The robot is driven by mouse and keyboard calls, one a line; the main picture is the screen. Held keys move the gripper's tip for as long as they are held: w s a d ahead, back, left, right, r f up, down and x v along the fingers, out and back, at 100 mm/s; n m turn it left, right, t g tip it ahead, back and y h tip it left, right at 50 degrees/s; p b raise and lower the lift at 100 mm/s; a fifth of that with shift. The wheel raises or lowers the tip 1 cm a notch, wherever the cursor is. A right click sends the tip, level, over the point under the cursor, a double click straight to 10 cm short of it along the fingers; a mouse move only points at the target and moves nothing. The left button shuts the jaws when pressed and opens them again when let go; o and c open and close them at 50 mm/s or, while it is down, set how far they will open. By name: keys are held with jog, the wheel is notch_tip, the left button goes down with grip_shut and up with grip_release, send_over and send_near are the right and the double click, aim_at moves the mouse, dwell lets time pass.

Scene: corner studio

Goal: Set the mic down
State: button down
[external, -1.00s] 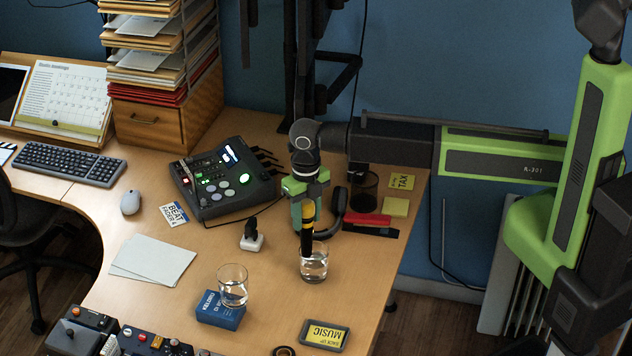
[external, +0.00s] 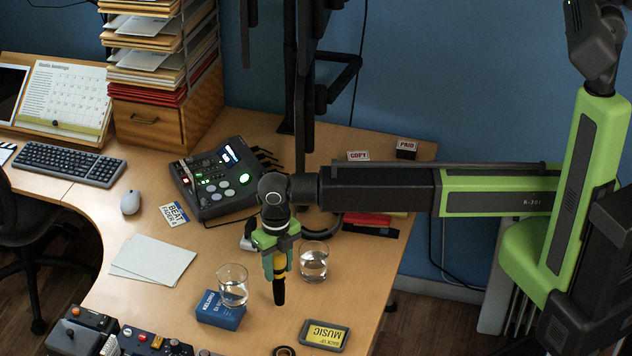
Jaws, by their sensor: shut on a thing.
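My gripper (external: 279,262) is shut on the mic (external: 279,291), a slim black rod with a yellow band near the jaws. The mic hangs upright with its black end down, in the gap between the two glasses of water. I cannot tell whether its lower end touches the desk. The jaws hide its upper part.
One glass (external: 314,262) stands close on the right. Another glass (external: 233,286) stands on a blue box (external: 221,310) at left. A "MUSIC" tray (external: 325,335) lies in front. A mixer (external: 213,180) and headphones are behind. Bare desk shows around the papers (external: 153,259).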

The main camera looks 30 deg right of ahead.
aim_at(277, 281)
notch_tip(277, 281, down, 4)
jog(key=b, duration=0.3)
jog(key=shift+f, duration=0.1)
jog(key=shift+r, duration=0.3)
jog(key=shift+f, duration=0.3)
jog(key=c, duration=0.9)
grip_release()
jog(key=shift+r, duration=0.1)
jog(key=shift+o, duration=0.2)
notch_tip(277, 281, up, 13)
jog(key=p, duration=1.2)
jog(key=shift+f, duration=0.2)
jog(key=shift+f, duration=0.15)
